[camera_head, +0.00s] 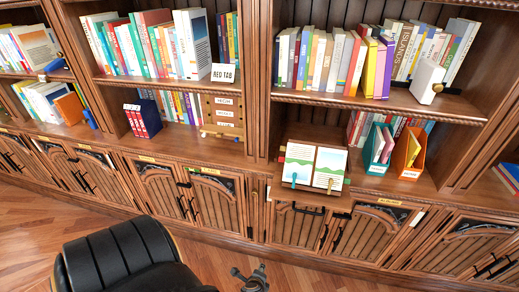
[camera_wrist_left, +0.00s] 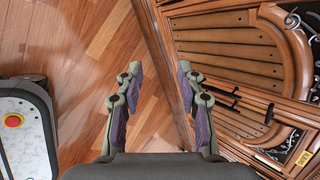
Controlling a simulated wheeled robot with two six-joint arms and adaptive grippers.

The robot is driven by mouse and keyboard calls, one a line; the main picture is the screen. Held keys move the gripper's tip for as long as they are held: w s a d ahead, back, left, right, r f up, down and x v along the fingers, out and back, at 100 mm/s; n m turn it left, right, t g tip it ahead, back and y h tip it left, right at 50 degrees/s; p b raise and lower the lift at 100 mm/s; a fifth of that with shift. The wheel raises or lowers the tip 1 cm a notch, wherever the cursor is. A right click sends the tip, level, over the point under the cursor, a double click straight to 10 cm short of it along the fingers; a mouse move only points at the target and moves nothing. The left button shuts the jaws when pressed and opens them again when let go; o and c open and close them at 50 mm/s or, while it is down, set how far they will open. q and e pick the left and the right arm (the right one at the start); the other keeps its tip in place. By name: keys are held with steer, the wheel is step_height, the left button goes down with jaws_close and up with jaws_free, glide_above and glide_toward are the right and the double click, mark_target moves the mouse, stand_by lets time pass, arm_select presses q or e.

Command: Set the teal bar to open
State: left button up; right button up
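An open book (camera_head: 316,165) leans on a wooden stand on the lower shelf in the head view. A small teal upright piece (camera_head: 294,180) crosses the bottom of its left page; it may be the teal bar. I cannot read its setting. My left gripper (camera_head: 249,272) is at the bottom of the head view, low and well apart from the stand. In the left wrist view its fingers (camera_wrist_left: 159,80) are spread, with nothing between them. My right gripper is not in view.
A wooden panel (camera_head: 222,113) with pale labels stands left of the book stand. Teal (camera_head: 375,168) and orange (camera_head: 408,172) file holders stand to its right. The ledge projects above cabinet doors (camera_head: 215,200). Wooden floor (camera_head: 30,225) is clear in front at the left.

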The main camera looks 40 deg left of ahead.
arm_select(q)
steer(key=w+r+m+t+y+b, duration=0.2)
steer(key=w+r+m+t, duration=0.15)
steer(key=w+r, duration=0.7)
steer(key=m+t+y, duration=0.3)
steer(key=m+t, duration=0.2)
steer(key=m, duration=0.6)
glide_toward(294, 176)
steer(key=p+x, duration=0.1)
steer(key=x, duration=0.9)
steer(key=shift+w+a, duration=0.1)
steer(key=shift+w, duration=0.2)
steer(key=shift+c, duration=0.3)
jaws_close()
